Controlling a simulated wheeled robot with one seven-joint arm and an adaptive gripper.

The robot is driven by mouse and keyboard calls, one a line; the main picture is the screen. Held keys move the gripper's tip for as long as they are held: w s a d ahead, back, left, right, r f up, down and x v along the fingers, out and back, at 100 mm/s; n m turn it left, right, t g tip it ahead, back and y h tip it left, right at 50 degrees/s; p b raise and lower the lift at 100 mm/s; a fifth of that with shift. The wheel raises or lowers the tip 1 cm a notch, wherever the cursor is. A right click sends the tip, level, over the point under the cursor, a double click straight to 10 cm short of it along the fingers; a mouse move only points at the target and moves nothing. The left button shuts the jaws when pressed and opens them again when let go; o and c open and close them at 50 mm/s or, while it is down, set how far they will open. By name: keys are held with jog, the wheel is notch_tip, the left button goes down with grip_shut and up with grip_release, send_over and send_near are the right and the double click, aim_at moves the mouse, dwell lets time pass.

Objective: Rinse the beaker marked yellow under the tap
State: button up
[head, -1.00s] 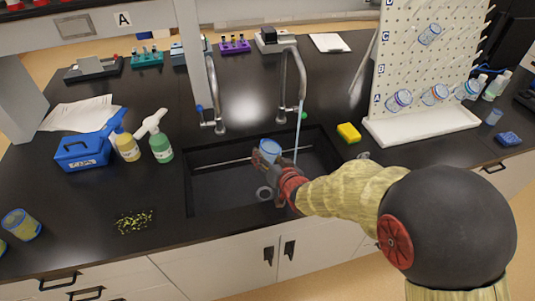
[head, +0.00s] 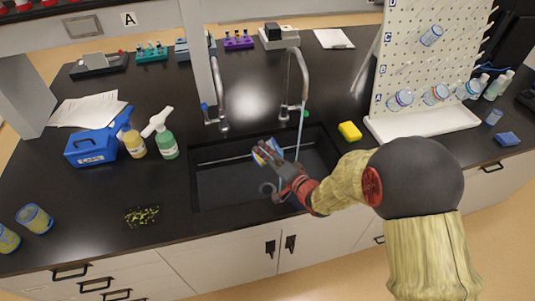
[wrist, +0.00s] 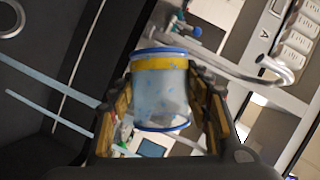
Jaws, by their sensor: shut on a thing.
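The beaker with a yellow band (wrist: 160,90) is between my gripper's fingers in the wrist view; it has blue rims and blue specks on its wall. In the head view this beaker (head: 265,152) is tilted above the sink (head: 225,188), partly hidden by my gripper (head: 272,158). My gripper (wrist: 163,100) is shut on its sides. The right tap (head: 303,75) has a green knob, and a thin stream of water (head: 299,130) falls from it. The beaker is left of the stream; I see no contact between them. The left tap (head: 220,95) has a blue knob and shows no stream.
A yellow sponge (head: 349,131) lies right of the sink. A pegboard rack (head: 425,60) with beakers stands at the right. A blue box (head: 91,149) and two bottles stand left of the sink. Yellow-marked beakers (head: 35,219) stand at the front left.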

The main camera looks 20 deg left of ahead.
jog(key=m, duration=0.2)
jog(key=m+y+b, duration=0.1)
jog(key=m, duration=0.1)
jog(key=m+t+y, duration=0.1)
jog(key=shift+s+a+r+m+b, duration=0.1)
jog(key=shift+r+m+b, duration=0.25)
jog(key=shift+m, duration=0.05)
jog(key=m+t+b, duration=0.1)
jog(key=m, duration=0.1)
jog(key=m+t+y+b, duration=0.1)
jog(key=m, duration=0.2)
jog(key=shift+r, duration=0.4)
jog(key=shift+d+r+m+t, duration=0.1)
jog(key=shift+r+m+t, duration=0.1)
jog(key=shift+m, duration=0.35)
jog(key=shift+d+r+m+t, duration=0.1)
jog(key=shift+m+t, duration=0.1)
jog(key=shift+m, duration=0.35)
dwell(0.4)
jog(key=shift+p, duration=0.35)
